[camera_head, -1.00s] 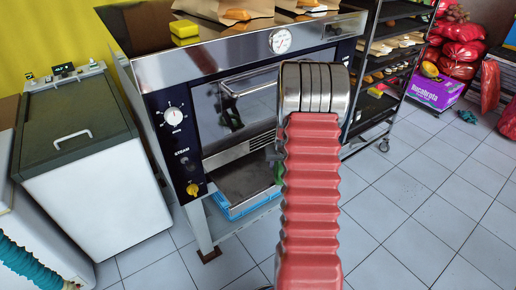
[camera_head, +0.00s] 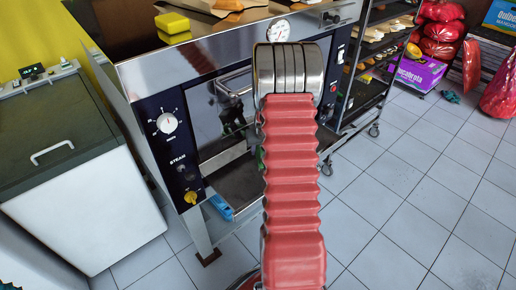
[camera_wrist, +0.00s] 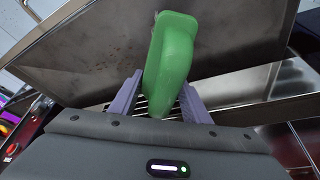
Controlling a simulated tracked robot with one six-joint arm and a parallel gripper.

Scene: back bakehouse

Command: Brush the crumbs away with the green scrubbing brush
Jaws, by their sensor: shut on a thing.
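The green scrubbing brush (camera_wrist: 172,50) is between my gripper's two grey-purple fingers in the wrist view. My gripper (camera_wrist: 158,98) is shut on it, and the brush sticks up past the fingertips. Beyond it is a dull steel surface (camera_wrist: 100,55) with small dark specks near its middle; I cannot tell whether these are crumbs. In the head view my red-sleeved arm hides most of the gripper. A sliver of green (camera_head: 261,158) shows at its left edge, in front of the oven.
The steel oven (camera_head: 210,65) stands ahead, with a yellow sponge (camera_head: 172,23) on top. A lidded white chest (camera_head: 85,215) is at left. A wheeled rack (camera_head: 375,85) with baked goods is at right.

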